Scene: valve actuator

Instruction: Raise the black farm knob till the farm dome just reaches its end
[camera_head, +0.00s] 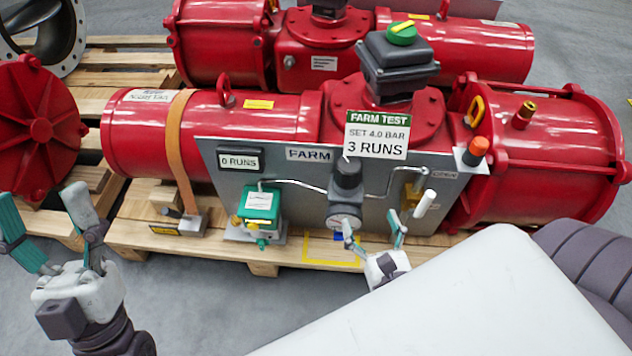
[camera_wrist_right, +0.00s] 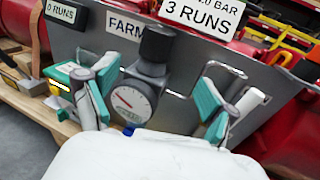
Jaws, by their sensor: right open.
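The black farm knob (camera_head: 348,172) tops a regulator with a round gauge (camera_head: 343,218) on the grey FARM panel (camera_head: 300,182). In the right wrist view the knob (camera_wrist_right: 157,42) stands upright above the gauge (camera_wrist_right: 131,103). My right gripper (camera_head: 373,232) is open and empty, low in front of the panel; its fingers frame the gauge in the wrist view (camera_wrist_right: 152,98). The knob lies beyond the fingertips there. A green dome with a yellow mark (camera_head: 402,33) sits on the dark grey box above; I take it for the farm dome. My left gripper (camera_head: 52,228) is open and empty at left.
A green device (camera_head: 260,207) stands left of the regulator. A white-tipped lever (camera_head: 425,203) and an orange-capped part (camera_head: 477,148) are at right. A sign (camera_head: 376,134) reads "SET 4.0 BAR, 3 RUNS"; a counter (camera_head: 240,160) reads "0 RUNS". Wooden pallets (camera_head: 230,250) lie below.

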